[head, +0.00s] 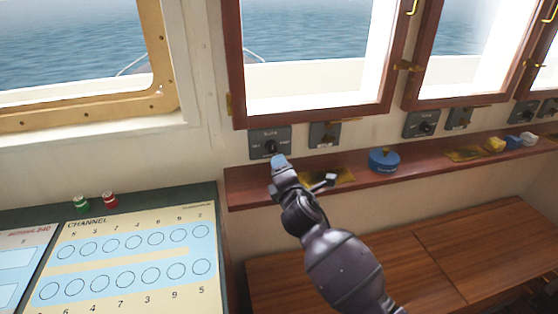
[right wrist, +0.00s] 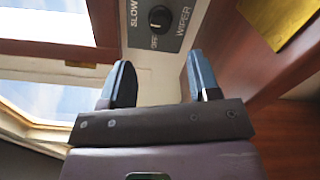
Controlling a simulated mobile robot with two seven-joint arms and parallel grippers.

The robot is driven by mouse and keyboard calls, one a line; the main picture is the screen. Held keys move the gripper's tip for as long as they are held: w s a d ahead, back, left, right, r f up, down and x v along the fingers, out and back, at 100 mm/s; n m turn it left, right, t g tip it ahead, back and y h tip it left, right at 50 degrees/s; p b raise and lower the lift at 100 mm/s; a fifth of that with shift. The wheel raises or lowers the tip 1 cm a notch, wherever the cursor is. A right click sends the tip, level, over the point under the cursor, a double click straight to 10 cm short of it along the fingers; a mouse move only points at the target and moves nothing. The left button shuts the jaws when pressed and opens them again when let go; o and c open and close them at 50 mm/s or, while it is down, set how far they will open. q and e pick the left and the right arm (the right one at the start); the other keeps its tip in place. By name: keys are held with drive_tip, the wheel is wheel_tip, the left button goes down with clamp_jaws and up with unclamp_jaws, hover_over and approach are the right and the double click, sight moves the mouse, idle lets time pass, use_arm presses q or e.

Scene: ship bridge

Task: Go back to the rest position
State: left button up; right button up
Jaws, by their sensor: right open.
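My right gripper (head: 302,172) is up against the front of the shelf below the window, just under a grey wiper switch panel (head: 270,143). In the right wrist view, the two blue-tipped fingers of my right gripper (right wrist: 157,85) stand apart with nothing between them. The wiper panel with its black knob (right wrist: 160,18) lies just beyond the fingertips, and a gap shows between the fingers and the knob. My left gripper is not in view.
A reddish wooden shelf (head: 420,164) runs under the windows, with a blue round container (head: 384,160) and a yellow item (head: 495,144) on it. A channel panel (head: 135,255) is at lower left, with green (head: 82,204) and red (head: 110,200) knobs. A wooden bench (head: 470,240) is below.

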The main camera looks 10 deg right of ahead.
drive_tip(key=shift+s, duration=0.75)
drive_tip(key=shift+a+m, duration=0.1)
drive_tip(key=shift+m, duration=0.7)
drive_tip(key=shift+a+r+m+y, duration=0.2)
drive_tip(key=shift+m+y, duration=0.1)
drive_tip(key=shift+m, duration=0.4)
drive_tip(key=m, duration=0.2)
drive_tip(key=r+m+y, duration=0.1)
drive_tip(key=shift+s+a, duration=0.25)
drive_tip(key=shift+s, duration=0.05)
drive_tip(key=s+d+f+m+g, duration=0.2)
drive_tip(key=s+d+f+m, duration=0.2)
drive_tip(key=s+f, duration=0.4)
drive_tip(key=s+d+f+m+g+h, duration=0.1)
drive_tip(key=s+d+f+m, duration=0.3)
drive_tip(key=s, duration=1)
drive_tip(key=s+d+f+m+g, duration=0.3)
drive_tip(key=s+f+m, duration=0.4)
drive_tip(key=s+f, duration=0.5)
drive_tip(key=shift+d+f+g+h, duration=0.35)
drive_tip(key=shift+d+f, duration=0.2)
drive_tip(key=shift+d, duration=0.35)
